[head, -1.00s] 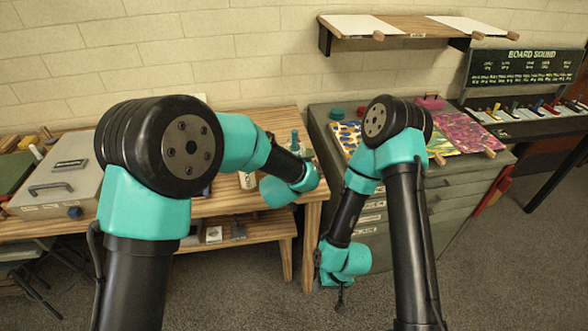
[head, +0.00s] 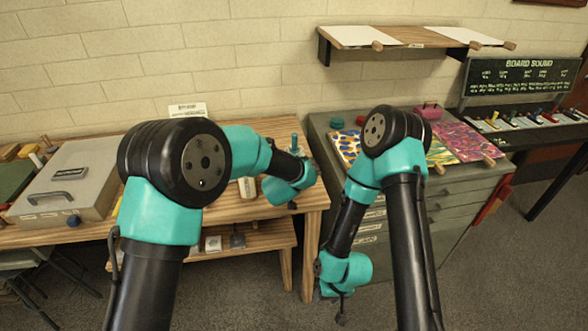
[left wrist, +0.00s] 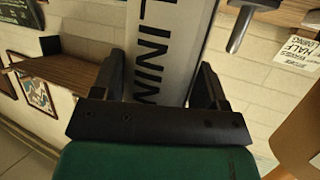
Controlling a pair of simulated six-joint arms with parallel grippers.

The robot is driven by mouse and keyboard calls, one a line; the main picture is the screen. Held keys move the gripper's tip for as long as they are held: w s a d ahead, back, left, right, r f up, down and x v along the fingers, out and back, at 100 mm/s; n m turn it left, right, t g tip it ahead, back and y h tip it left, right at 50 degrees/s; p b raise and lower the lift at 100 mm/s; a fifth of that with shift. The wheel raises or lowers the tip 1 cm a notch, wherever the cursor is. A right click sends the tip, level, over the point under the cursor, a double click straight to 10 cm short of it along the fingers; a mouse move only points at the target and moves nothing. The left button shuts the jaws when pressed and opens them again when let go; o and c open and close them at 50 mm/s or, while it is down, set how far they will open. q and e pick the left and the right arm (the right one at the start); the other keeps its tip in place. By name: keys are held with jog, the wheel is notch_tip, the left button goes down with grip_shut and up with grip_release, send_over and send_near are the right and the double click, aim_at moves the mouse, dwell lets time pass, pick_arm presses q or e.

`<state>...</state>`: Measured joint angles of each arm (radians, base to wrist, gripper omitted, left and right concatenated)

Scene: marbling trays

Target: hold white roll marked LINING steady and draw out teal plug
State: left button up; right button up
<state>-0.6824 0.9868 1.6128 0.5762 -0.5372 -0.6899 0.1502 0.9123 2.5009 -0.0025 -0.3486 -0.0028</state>
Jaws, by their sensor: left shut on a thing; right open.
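The white roll (left wrist: 172,45), with dark letters of LINING running along it, stands between the dark fingers of my left gripper (left wrist: 160,66) in the left wrist view. The gripper is shut on it. In the head view my left wrist hangs over the front right of the wooden bench, and its arm hides the roll. I cannot make out the teal plug for certain. A small blue-teal upright thing (head: 294,142) shows just behind my left wrist. My right gripper (head: 341,314) is open, small in view, hanging low before the grey cabinet and away from the roll.
The wooden bench (head: 235,211) carries a grey case (head: 100,165) at left. The grey cabinet (head: 425,190) holds patterned sheets and a round teal thing (head: 337,122). A wall shelf (head: 410,37) is above. The floor around my right gripper is clear.

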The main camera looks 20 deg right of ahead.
pick_arm(q)
jog(key=shift+f, duration=0.95)
dwell(0.6)
jog(key=o, duration=0.5)
jog(key=c, duration=0.5)
dwell(0.5)
